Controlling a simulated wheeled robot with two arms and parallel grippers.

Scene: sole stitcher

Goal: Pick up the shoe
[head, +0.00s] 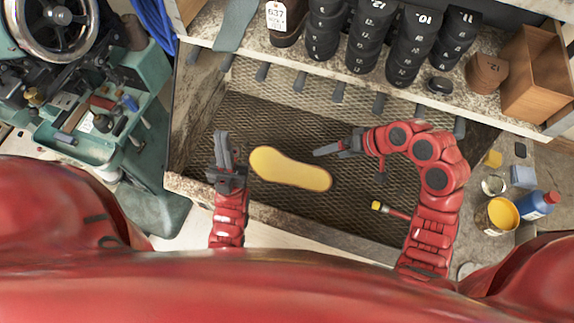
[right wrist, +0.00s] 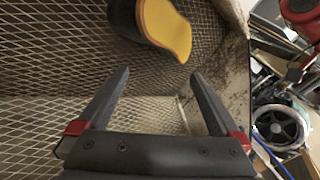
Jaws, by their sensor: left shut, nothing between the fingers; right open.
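The shoe (head: 290,168) lies on the dark mesh floor of the bench bay, its yellow sole-shaped face upward. In the right wrist view the shoe (right wrist: 168,28) shows at the top, cut off by the frame, with a dark side under the yellow face. My left gripper (head: 222,142) is shut and empty, just left of the shoe's wide end. My right gripper (head: 326,151) is above and right of the shoe in the head view, apart from it. In the right wrist view its two fingers (right wrist: 161,77) are spread with nothing between them.
Black numbered lasts (head: 365,40) stand on the shelf behind the bay. A yellow-handled tool (head: 378,207) lies near my right forearm. A green machine (head: 100,120) stands at left. A yellow-topped can (head: 502,214) and blue bottle (head: 537,205) are at right. The mesh behind the shoe is clear.

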